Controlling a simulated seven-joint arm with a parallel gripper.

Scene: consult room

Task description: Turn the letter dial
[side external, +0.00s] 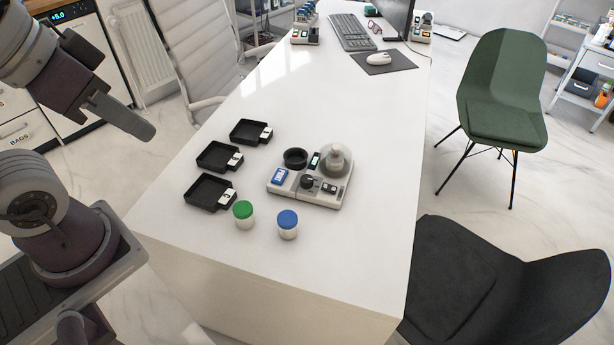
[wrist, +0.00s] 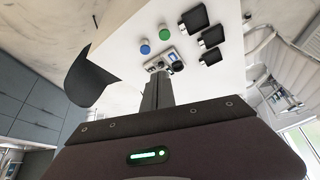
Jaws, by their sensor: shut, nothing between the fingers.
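A light grey device (side external: 318,196) sits on the white table in the side view, and it also shows small in the wrist view (wrist: 153,66). A small black knob (side external: 307,182), which looks like the dial, stands near its front middle; any letters are too small to read. The device also carries a black round cup (side external: 295,160), a whitish dome (side external: 336,160), a small display and a blue-labelled part (side external: 279,176). My gripper (side external: 146,131) is shut and empty, high at the left, well apart from the device. Its shut fingers (wrist: 156,86) partly block the wrist view near the device.
Three black trays with white tags (side external: 212,205) lie left of the device. A green-lidded jar (side external: 243,210) and a blue-lidded jar (side external: 288,221) stand in front. A keyboard (side external: 352,32) and mouse (side external: 378,58) lie far back. The table's right side (side external: 395,150) is clear.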

